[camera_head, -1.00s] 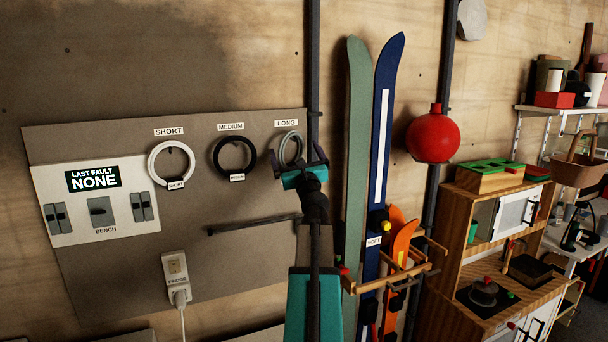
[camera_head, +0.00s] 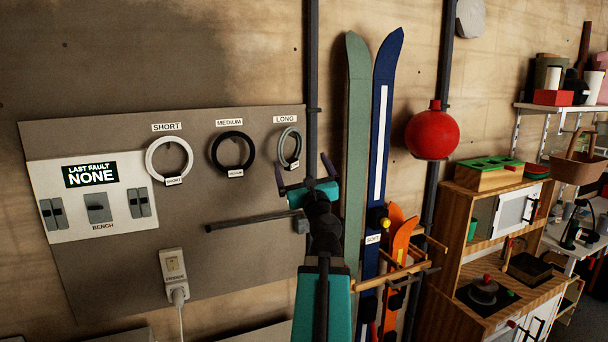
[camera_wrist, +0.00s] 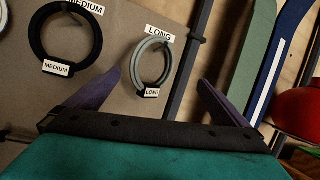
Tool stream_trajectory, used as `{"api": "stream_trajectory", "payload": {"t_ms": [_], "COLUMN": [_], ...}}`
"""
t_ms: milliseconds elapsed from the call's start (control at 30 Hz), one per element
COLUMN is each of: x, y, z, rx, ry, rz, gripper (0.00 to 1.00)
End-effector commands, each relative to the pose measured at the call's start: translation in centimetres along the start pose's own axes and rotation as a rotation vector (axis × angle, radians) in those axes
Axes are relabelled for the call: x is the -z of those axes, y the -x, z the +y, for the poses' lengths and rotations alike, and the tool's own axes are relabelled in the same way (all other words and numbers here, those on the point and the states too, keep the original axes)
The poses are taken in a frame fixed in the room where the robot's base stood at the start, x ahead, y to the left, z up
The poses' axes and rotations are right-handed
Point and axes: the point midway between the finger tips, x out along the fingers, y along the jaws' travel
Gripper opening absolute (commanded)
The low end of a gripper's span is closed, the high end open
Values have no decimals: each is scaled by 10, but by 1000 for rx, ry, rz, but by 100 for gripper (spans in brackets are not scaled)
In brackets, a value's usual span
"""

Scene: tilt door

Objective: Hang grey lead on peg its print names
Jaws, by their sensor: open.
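The grey lead (camera_head: 289,147) is a coiled ring hanging under the LONG label (camera_head: 285,118) on the board. Its own tag reads LONG, as the wrist view (camera_wrist: 152,62) shows. The white lead (camera_head: 169,158) hangs under SHORT with a SHORT tag, and the black lead (camera_head: 233,151) hangs under MEDIUM with a MEDIUM tag. My gripper (camera_head: 303,172) is open and empty, in front of the board, just below and right of the grey lead. In the wrist view its fingers (camera_wrist: 165,88) stand wide apart, with the grey lead near the left finger. The pegs are mostly hidden.
A switch panel (camera_head: 93,200) reading LAST FAULT NONE is at the left of the board. A socket with a plug (camera_head: 174,275) sits below. A dark bar (camera_head: 250,222) juts from the board. Skis (camera_head: 357,150) and a red ball (camera_head: 433,134) are to the right.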

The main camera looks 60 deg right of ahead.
Motion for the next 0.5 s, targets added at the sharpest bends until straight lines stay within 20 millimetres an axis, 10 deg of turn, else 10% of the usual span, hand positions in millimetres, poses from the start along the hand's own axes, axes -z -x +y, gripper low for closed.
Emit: {"api": "stream_trajectory", "payload": {"t_ms": [500], "x": [2], "y": [23], "z": [0], "rx": [0], "ry": [1], "rz": [-2], "gripper": [100]}}
